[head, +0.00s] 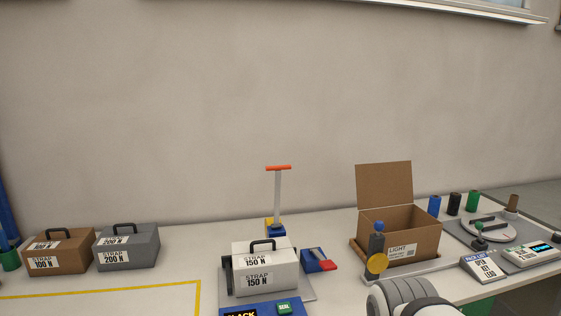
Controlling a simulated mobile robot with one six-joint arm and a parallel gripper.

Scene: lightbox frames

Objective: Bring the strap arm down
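An upright pale lever (277,197) with an orange-red crossbar handle (278,168) stands at the middle of the bench; it looks like the strap arm. It rises from a blue and yellow base (275,228), partly hidden behind a white case. The white case (264,269), labelled STRAP 150 N with a black handle, sits on a grey plate (307,290) in front of the lever. A blue block with a red tab (318,261) is at its right. My gripper is not visible; only a rounded grey and white part of my arm shows at the bottom right.
Brown (60,254) and grey (129,250) strap cases stand at the left. A yellow-outlined area (110,300) is clear. Spools and devices fill the right.

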